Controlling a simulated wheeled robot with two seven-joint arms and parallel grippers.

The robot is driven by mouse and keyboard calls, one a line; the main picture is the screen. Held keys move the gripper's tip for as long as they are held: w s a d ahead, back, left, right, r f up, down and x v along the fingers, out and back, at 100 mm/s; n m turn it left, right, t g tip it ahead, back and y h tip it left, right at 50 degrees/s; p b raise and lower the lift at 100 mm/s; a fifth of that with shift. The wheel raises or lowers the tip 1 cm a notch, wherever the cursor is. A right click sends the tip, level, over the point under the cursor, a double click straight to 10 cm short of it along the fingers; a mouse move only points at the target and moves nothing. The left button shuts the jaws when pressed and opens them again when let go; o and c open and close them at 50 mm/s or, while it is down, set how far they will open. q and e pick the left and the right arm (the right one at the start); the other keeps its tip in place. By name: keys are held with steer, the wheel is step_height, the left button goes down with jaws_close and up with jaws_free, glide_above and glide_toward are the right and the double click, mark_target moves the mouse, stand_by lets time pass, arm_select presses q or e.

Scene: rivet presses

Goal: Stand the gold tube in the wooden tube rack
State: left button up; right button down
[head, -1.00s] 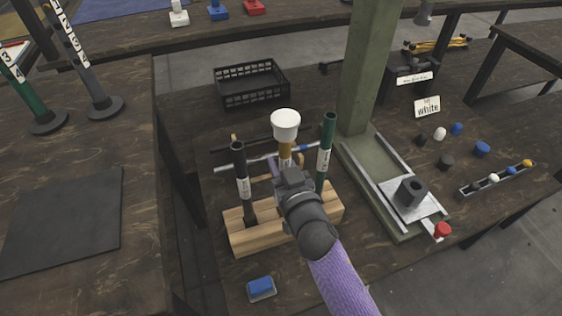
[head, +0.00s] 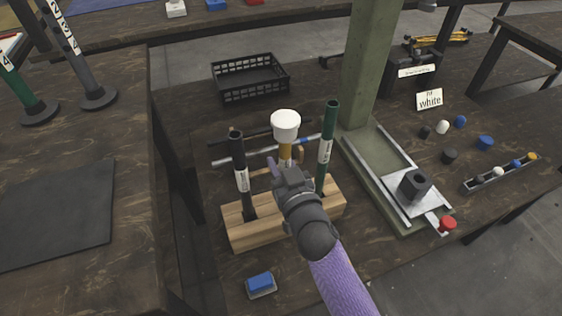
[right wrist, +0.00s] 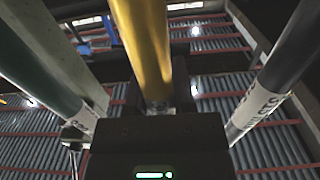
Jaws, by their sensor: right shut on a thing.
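The gold tube (head: 286,154) stands roughly upright with a white cap (head: 286,125) on top. It also fills the upper middle of the right wrist view (right wrist: 146,45). My right gripper (head: 284,174) is shut on it, over the middle of the wooden tube rack (head: 244,232). My gripper and arm hide the tube's lower end, so I cannot tell whether it is in a hole. A black tube (head: 240,165) stands in the rack on the left and a green tube (head: 327,147) on the right, one on each side of the gold tube. My left gripper is not in view.
Rods lie on the table behind the rack. A press with a green column (head: 367,65) and a dark block (head: 414,186) is to the right. A black crate (head: 250,78) stands behind, and a blue block (head: 260,284) lies in front.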

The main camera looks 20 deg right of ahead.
steer(key=shift+f+b, duration=0.35)
steer(key=shift+f, duration=0.1)
steer(key=c, duration=0.8)
jaws_free()
steer(key=shift+c, duration=0.2)
steer(key=o, duration=0.5)
steer(key=s+p, duration=0.3)
steer(key=s, duration=0.7)
steer(key=shift+d, duration=0.15)
